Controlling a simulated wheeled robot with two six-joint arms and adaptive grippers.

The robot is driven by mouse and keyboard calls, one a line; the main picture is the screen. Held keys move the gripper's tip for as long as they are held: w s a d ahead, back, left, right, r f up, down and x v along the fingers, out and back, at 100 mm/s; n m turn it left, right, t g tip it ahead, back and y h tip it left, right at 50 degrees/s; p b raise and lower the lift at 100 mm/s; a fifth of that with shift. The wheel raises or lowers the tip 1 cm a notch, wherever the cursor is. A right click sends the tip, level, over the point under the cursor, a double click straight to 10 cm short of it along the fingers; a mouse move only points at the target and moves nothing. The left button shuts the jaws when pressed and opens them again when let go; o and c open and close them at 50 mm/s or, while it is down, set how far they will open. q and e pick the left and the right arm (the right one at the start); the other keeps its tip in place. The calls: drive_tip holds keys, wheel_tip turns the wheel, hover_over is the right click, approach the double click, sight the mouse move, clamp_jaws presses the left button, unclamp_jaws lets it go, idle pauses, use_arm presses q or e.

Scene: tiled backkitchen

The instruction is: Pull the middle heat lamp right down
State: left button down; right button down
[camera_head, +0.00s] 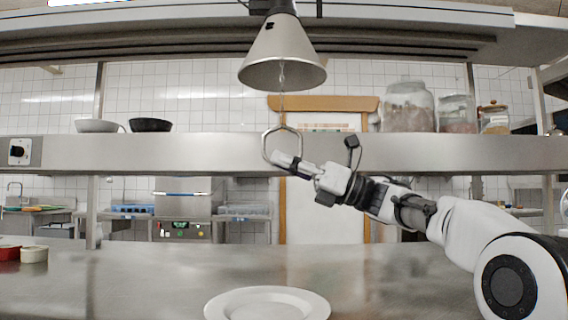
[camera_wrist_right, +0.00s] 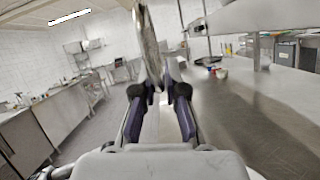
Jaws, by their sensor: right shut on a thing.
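The heat lamp (camera_head: 282,58) hangs at the top middle of the head view, a cone-shaped metal shade, open side down. A thin chain runs down from it to a metal pull ring (camera_head: 267,146) in front of the steel shelf. My right gripper (camera_head: 278,158) reaches in from the right and is shut on the lower part of the ring. In the right wrist view the ring (camera_wrist_right: 147,40) rises edge-on between the fingers of my right gripper (camera_wrist_right: 161,84). My left gripper is not in view. No other heat lamp shows.
A white plate (camera_head: 267,304) lies on the steel counter (camera_head: 130,285) below. The steel shelf (camera_head: 120,153) crosses behind my right gripper, with bowls (camera_head: 150,125) on the left and glass jars (camera_head: 407,108) on the right. Small red and cream pots (camera_head: 34,254) stand at the far left.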

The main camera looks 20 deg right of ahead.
drive_tip(key=c, duration=1.2)
unclamp_jaws()
drive_tip(key=shift+f, duration=0.35)
drive_tip(key=shift+r, duration=0.1)
drive_tip(key=v, duration=1.2)
